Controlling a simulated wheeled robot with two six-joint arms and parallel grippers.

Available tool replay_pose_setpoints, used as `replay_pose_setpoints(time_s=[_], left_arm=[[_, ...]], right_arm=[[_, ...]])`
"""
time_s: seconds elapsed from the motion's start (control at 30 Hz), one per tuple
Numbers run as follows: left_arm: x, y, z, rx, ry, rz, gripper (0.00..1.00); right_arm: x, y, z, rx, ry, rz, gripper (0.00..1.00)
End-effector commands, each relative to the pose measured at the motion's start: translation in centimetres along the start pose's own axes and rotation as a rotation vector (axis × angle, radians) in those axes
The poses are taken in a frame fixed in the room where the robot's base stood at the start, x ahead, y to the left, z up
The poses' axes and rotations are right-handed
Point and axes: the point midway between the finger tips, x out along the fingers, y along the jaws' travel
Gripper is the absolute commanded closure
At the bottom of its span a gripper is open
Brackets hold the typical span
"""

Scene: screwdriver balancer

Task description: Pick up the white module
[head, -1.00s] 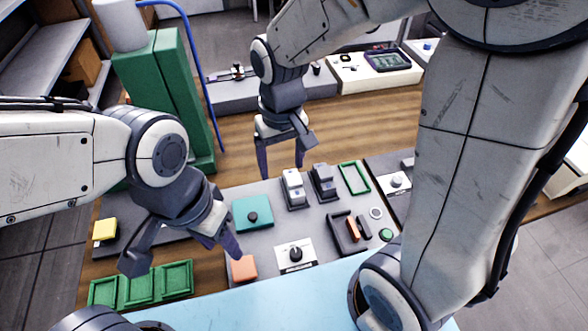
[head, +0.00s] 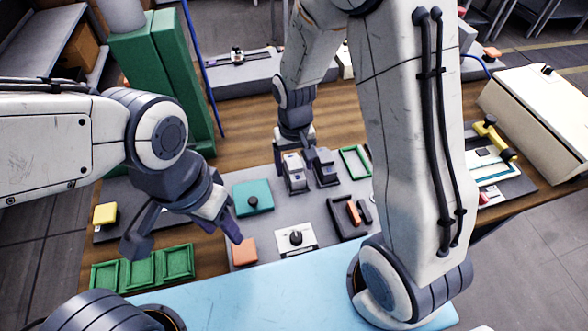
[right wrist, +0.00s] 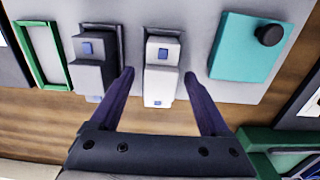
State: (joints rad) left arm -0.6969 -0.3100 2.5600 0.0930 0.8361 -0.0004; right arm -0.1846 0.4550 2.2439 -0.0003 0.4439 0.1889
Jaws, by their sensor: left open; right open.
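The white module (head: 294,171) stands upright on the grey panel, beside a dark grey module (head: 325,167) of similar shape. In the right wrist view the white module (right wrist: 161,72) has blue marks and its lower part lies between the two open fingers of my right gripper (right wrist: 160,85). The left finger sits in the gap between the white module and the dark module (right wrist: 96,65). I see no clear contact of either finger with the white module. My left gripper (head: 188,247) is open and empty, near an orange block (head: 244,252).
A teal block with a black knob (head: 252,198) and a green frame (head: 356,162) flank the modules. A white plate with a knob (head: 296,238), green trays (head: 142,269) and a black holder (head: 346,216) lie nearer. A green stand (head: 164,85) rises at the back left.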

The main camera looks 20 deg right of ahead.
Motion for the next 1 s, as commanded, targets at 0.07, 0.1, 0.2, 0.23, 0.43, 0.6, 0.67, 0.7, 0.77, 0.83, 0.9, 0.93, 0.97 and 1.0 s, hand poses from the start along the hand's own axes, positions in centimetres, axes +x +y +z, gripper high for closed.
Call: replay_pose_setpoints(time_s=[0.07, 0.1, 0.2, 0.23, 0.43, 0.6, 0.67, 0.7, 0.77, 0.83, 0.9, 0.93, 0.97, 1.0], left_arm=[[0.0, 0.0, 0.0, 0.000, 0.000, 0.000, 0.50], [0.0, 0.0, 0.0, 0.000, 0.000, 0.000, 0.50], [0.0, 0.0, 0.0, 0.000, 0.000, 0.000, 0.50], [0.0, 0.0, 0.0, 0.000, 0.000, 0.000, 0.50], [0.0, 0.0, 0.0, 0.000, 0.000, 0.000, 0.50], [0.0, 0.0, 0.0, 0.000, 0.000, 0.000, 0.50], [0.0, 0.0, 0.0, 0.000, 0.000, 0.000, 0.50], [0.0, 0.0, 0.0, 0.000, 0.000, 0.000, 0.50], [0.0, 0.0, 0.0, 0.000, 0.000, 0.000, 0.50], [0.0, 0.0, 0.0, 0.000, 0.000, 0.000, 0.50], [0.0, 0.0, 0.0, 0.000, 0.000, 0.000, 0.50], [0.0, 0.0, 0.0, 0.000, 0.000, 0.000, 0.50], [0.0, 0.0, 0.0, 0.000, 0.000, 0.000, 0.50], [0.0, 0.0, 0.0, 0.000, 0.000, 0.000, 0.50]], right_arm=[[0.3, 0.0, 0.0, 0.000, 0.001, 0.000, 0.20], [0.4, 0.0, 0.0, 0.000, 0.001, 0.000, 0.20], [0.3, 0.0, 0.0, 0.000, 0.001, 0.000, 0.20], [0.3, 0.0, 0.0, 0.000, 0.001, 0.000, 0.20], [0.3, 0.0, 0.0, 0.000, 0.001, 0.000, 0.85], [0.3, 0.0, 0.0, 0.000, 0.002, 0.000, 1.00], [0.3, 0.0, 0.0, 0.000, 0.002, 0.000, 1.00], [0.3, 0.0, 0.0, 0.000, 0.002, 0.000, 1.00], [0.2, 0.0, -0.1, 0.000, 0.002, 0.000, 1.00], [0.0, 0.0, -0.1, 0.000, 0.003, -0.001, 1.00], [-0.5, 0.0, -0.1, 0.000, 0.004, -0.001, 1.00], [-0.7, 0.0, -0.1, 0.000, 0.005, -0.001, 1.00], [-1.1, 0.0, -0.1, 0.000, 0.006, -0.001, 1.00], [-1.7, 0.0, -0.2, 0.000, 0.007, -0.001, 1.00]])
